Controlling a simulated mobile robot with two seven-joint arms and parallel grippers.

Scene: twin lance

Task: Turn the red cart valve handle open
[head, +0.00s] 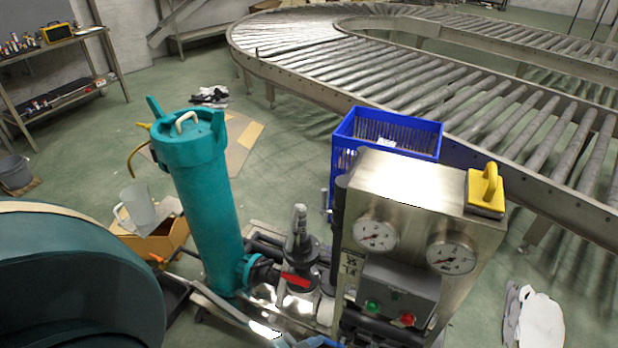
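The red valve handle (296,282) shows in the head view at the lower middle. It is a short red lever on dark pipework (300,262), low on the cart between the teal filter cylinder (205,200) and the steel gauge panel (415,190). The handle lies roughly level in the picture, tilting slightly down to the right. Whether the valve is open or closed cannot be read from here. Neither of my grippers is in view.
The gauge panel carries two dials, a control box (395,290) with green and red buttons, and a yellow-handled block (486,190) on top. A blue crate (345,155) stands behind it. A roller conveyor (440,85) curves across the back. A cardboard box (160,240) sits left.

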